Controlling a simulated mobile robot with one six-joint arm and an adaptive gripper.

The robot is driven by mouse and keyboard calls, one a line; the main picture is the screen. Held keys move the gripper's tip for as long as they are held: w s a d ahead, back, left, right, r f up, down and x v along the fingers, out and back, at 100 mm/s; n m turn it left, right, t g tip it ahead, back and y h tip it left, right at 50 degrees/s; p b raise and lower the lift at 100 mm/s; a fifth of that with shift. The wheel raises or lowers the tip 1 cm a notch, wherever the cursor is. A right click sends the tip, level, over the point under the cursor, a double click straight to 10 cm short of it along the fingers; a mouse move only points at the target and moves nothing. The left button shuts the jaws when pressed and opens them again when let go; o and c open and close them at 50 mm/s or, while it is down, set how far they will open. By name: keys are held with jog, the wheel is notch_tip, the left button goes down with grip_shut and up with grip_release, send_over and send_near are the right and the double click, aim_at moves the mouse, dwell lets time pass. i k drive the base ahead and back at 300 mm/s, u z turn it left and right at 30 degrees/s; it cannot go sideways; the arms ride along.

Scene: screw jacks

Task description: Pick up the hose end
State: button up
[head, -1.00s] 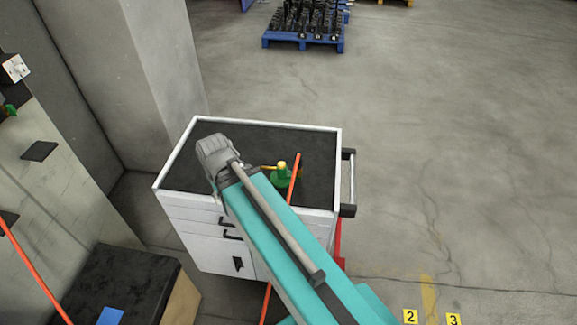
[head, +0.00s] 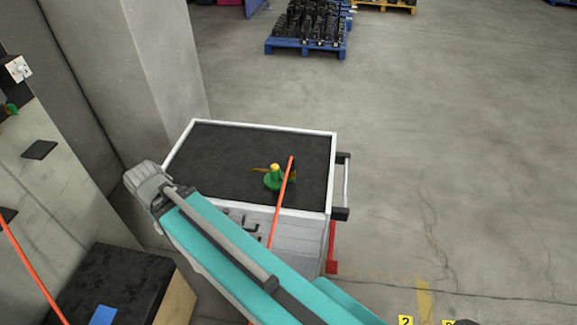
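A thin orange-red hose (head: 282,200) rises in front of the white cart, and its upper end (head: 291,158) shows over the dark cart top; I cannot tell whether it touches the top. Its lower part is hidden behind my teal arm. A second orange-red line (head: 33,270), perhaps another hose, runs down the left side of the view. My arm crosses the lower middle, and its grey joint is left of the cart. My gripper is not in view.
A green screw jack (head: 273,180) with a yellow top stands on the cart (head: 333,175), close to the hose. A grey pillar (head: 165,65) rises behind left. A dark-topped box (head: 110,285) is at lower left. A blue pallet (head: 306,48) holds black parts.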

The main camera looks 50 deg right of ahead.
aim_at(291, 175)
jog(key=k, duration=1.95)
jog(key=z, duration=0.75)
jog(key=i, duration=1)
jog(key=z, duration=0.05)
